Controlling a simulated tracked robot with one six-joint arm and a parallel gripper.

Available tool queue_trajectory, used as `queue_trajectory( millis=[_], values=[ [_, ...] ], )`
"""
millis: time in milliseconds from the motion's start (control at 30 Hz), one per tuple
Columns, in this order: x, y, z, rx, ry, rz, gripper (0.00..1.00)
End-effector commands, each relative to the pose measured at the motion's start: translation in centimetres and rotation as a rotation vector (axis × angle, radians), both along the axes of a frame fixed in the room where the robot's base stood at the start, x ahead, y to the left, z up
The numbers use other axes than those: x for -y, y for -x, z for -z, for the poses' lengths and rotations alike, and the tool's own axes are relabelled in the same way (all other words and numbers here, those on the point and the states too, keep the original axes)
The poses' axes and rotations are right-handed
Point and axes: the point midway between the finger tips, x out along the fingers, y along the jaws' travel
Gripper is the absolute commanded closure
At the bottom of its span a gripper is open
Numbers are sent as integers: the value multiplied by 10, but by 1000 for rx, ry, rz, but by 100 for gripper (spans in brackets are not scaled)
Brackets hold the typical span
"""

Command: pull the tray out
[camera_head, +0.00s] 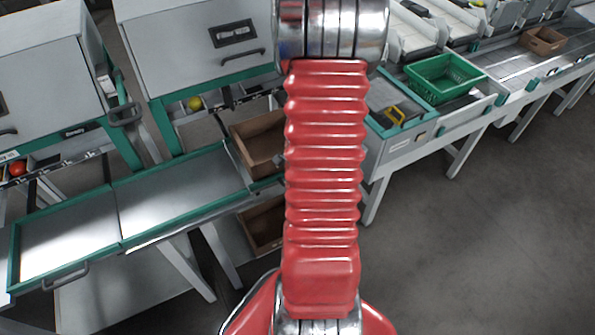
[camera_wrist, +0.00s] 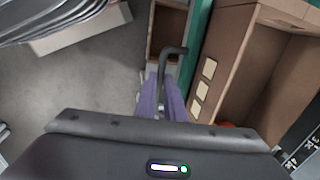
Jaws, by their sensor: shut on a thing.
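In the wrist view, my gripper (camera_wrist: 162,88) has its two purple fingers closed on a dark bent handle (camera_wrist: 172,52). The handle stands beside a green-edged front (camera_wrist: 200,32), which looks like the edge of the tray; most of the tray is hidden. Brown cardboard boxes (camera_wrist: 222,62) stand right behind that edge. In the head view, my red arm covers my gripper and the handle. A brown box (camera_head: 258,140) shows just left of the arm.
Green-rimmed metal trays (camera_head: 122,243) extend to the left, one with its own handle (camera_head: 66,277). A lower box (camera_head: 262,226) sits beneath. A green crate (camera_head: 442,78) stands on the right bench. The grey floor (camera_head: 480,240) at right is clear.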

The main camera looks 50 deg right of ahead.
Motion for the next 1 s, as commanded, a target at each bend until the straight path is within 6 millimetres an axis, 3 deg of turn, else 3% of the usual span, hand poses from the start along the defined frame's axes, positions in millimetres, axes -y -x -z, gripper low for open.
queue_trajectory(
  millis=[200, 233, 500, 800, 1000],
  values=[
    [3, -1, -1, 3, 6, 2, 100],
    [3, -1, -1, 3, 6, 2, 89],
    [2, 0, -1, 1, 2, 2, 72],
    [1, 0, -2, 2, 1, 2, 72],
    [0, 2, -13, 3, 1, 2, 72]
  ],
)
